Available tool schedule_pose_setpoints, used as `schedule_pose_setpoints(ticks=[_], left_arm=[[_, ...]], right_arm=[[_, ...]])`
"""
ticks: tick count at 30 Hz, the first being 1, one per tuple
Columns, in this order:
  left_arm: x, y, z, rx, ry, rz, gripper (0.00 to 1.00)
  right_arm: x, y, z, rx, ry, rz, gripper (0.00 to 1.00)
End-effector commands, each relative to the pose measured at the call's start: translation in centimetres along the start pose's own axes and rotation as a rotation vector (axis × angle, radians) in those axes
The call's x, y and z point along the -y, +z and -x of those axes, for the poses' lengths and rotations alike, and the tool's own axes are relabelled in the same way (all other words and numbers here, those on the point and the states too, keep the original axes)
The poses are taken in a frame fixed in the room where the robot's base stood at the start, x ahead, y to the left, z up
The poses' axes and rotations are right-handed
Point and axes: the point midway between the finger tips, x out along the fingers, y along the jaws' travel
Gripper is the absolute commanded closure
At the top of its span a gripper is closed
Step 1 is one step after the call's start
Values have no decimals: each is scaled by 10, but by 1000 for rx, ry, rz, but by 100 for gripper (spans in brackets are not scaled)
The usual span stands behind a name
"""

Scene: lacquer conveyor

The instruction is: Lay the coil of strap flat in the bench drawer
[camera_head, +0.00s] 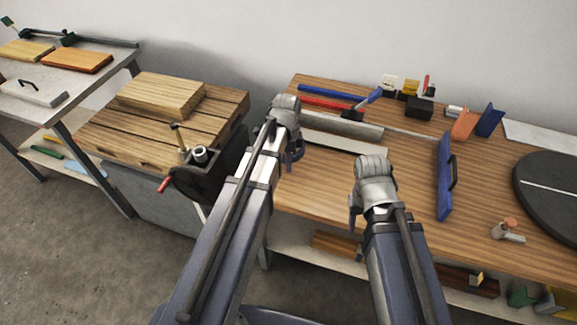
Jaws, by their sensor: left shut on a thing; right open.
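My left gripper (293,158) is over the left front part of the wooden bench (320,190). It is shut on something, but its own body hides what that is. My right gripper (354,213) is open, further right above the bench's front edge. I cannot make out the coil of strap for certain. I also cannot identify an open bench drawer. A blue panel with a black handle (445,180) stands on the bench to the right of my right gripper.
A dark vise-like thing with a red handle (185,185) is at the slatted wooden table (130,140) on the left. A black disc (555,185) lies at the bench's right. Red and blue bars, blocks and small tools crowd the back. The front middle is mostly clear.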

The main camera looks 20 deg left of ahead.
Motion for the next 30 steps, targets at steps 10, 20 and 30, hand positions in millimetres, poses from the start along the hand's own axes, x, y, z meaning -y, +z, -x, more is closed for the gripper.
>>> schedule_pose_setpoints(ticks=[10, 20, 30], left_arm=[[0, 0, -5, 0, 0, 0, 100], [0, 0, -10, 0, 0, 0, 100], [0, 0, -10, 0, 0, 0, 54]], right_arm=[[0, 0, -5, 0, 0, 0, 50], [1, -1, -10, 0, 0, 0, 50], [1, -1, -10, 0, 0, 0, 50]])
